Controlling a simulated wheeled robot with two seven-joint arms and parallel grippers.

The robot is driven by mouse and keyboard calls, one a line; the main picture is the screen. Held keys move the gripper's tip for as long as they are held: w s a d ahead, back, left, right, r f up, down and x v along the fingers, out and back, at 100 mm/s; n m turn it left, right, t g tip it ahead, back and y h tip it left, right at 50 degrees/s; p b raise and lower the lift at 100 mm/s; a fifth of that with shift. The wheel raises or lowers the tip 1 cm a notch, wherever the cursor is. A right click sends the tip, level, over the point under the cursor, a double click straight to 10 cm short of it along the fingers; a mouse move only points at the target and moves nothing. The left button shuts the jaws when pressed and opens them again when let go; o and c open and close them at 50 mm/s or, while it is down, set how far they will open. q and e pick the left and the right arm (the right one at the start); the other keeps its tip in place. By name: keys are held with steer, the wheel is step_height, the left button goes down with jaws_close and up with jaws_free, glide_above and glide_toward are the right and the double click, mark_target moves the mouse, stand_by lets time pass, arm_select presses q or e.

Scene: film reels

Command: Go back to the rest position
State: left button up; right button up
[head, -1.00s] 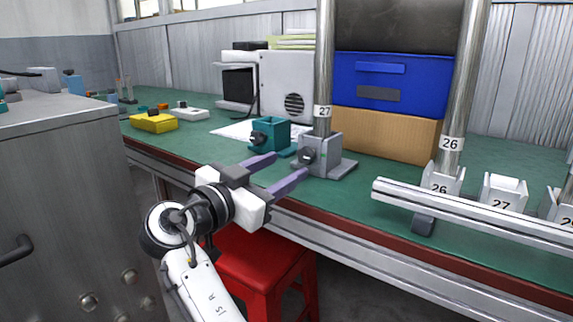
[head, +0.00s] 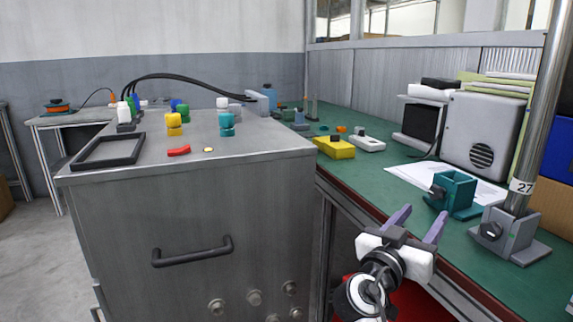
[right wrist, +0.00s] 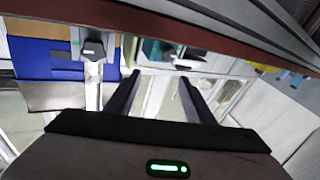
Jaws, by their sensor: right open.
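My right gripper (head: 418,226) is open and empty, with its two purple-grey fingers apart near the front edge of the green workbench (head: 385,160). In the right wrist view its fingers (right wrist: 157,95) also stand apart with nothing held between them. The teal clamp block (head: 455,190) and the grey clamp base (head: 508,235) holding a metal post labelled 27 (head: 540,110) stand to the right of the gripper in the head view. My left gripper is not in view.
A grey metal cabinet (head: 200,230) stands at left, with a black frame (head: 108,150) and several coloured parts on top. A yellow box (head: 335,148) and a white speaker box (head: 485,132) sit on the bench. A red stool (head: 410,300) is partly hidden below.

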steer(key=s+a+f+n+t+y+p, duration=0.2)
steer(key=s+a+f+n+y+p, duration=0.2)
steer(key=a+f+n+y+p, duration=0.45)
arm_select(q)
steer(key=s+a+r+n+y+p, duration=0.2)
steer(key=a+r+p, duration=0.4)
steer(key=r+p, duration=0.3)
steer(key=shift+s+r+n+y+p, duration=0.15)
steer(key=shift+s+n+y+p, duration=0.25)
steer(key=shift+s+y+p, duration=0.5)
arm_select(e)
steer(key=s+a+f+g+y, duration=0.1)
steer(key=s+f+g+y, duration=0.1)
steer(key=s, duration=0.7)
steer(key=s+a+f+g+y, duration=0.1)
steer(key=s+f, duration=0.4)
steer(key=s, duration=0.5)
steer(key=s+a+f+g+y, duration=0.1)
steer(key=s+f+g+y, duration=0.2)
steer(key=s, duration=0.6)
steer(key=shift+s+f+n+g+y, duration=0.4)
steer(key=shift+g+y, duration=0.2)
steer(key=shift+y, duration=0.25)
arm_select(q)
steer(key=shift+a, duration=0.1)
arm_select(e)
steer(key=shift+a+r, duration=0.1)
